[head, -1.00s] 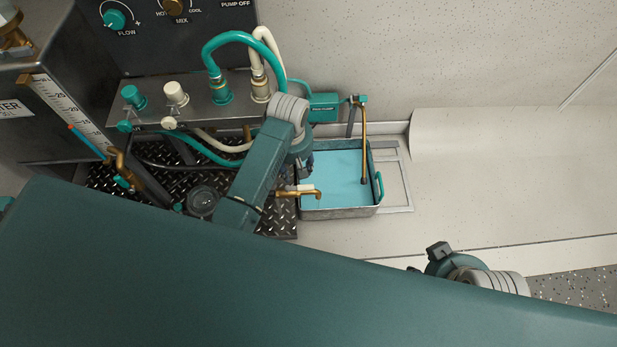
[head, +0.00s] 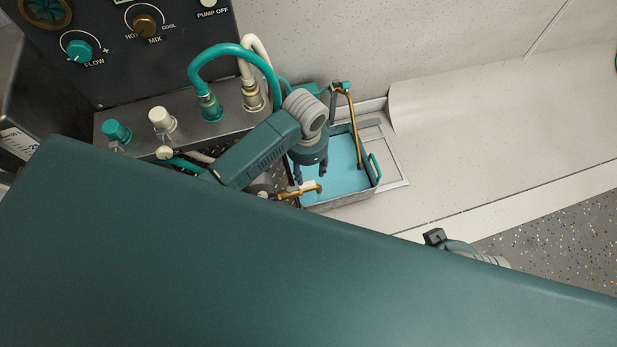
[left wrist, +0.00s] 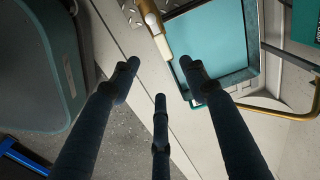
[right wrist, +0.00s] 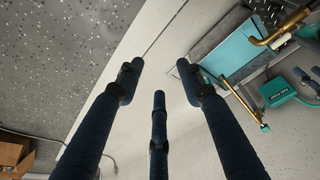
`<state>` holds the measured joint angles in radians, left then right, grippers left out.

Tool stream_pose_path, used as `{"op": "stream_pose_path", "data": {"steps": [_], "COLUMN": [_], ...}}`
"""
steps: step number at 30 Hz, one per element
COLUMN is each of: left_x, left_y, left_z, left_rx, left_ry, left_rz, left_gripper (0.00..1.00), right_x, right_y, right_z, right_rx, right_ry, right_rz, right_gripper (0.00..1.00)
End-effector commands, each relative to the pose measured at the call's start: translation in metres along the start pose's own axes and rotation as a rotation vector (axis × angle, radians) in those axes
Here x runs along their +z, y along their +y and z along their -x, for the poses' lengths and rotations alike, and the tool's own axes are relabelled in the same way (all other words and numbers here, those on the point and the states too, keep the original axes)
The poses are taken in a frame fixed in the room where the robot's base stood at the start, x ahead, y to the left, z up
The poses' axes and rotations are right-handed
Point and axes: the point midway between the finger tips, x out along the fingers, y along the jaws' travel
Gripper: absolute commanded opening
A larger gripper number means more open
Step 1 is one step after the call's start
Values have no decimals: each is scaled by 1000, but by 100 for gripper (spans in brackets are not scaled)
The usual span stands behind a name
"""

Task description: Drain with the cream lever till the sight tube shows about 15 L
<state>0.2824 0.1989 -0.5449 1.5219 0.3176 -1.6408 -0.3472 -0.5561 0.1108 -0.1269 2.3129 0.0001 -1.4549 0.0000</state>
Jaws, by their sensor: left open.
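The cream lever (head: 307,187) sits on a brass drain tap (head: 289,194) at the tray's near left edge. It also shows in the left wrist view (left wrist: 161,44), just ahead of the fingers. My left gripper (head: 310,174) points down close beside the lever, over the tray's left side. Its fingers are spread with nothing between them; I cannot tell whether one touches the lever. The sight tube is hidden behind my own body in the head view, so its level cannot be read.
The tray (head: 374,188) holds blue liquid, with a brass pipe (head: 354,130) at its far right. Teal (head: 117,131) and cream (head: 161,119) knobs, hoses (head: 233,50) and a control panel (head: 110,70) stand behind at the left.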

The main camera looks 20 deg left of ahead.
Motion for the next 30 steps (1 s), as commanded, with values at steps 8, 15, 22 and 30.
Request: {"op": "stream_pose_path", "data": {"steps": [8, 15, 22, 30], "left_x": [2, 4, 3, 4], "left_y": [-3, -2, -3, -3], "left_z": [-10, -50, -89, -104], "left_rx": [7, 9, 5, 5], "left_ry": [-26, -28, -24, -24], "left_rz": [-110, -107, -106, -106], "left_gripper": [45, 45, 45, 45], "right_x": [1, 2, -14, -63], "right_y": [1, 3, 1, -5], "right_z": [0, 29, 16, 18], "right_rx": [3, 8, 4, -5], "right_ry": [-4, 19, 89, 272], "right_rz": [4, 5, 6, 12], "right_gripper": [37, 37, 37, 37]}}
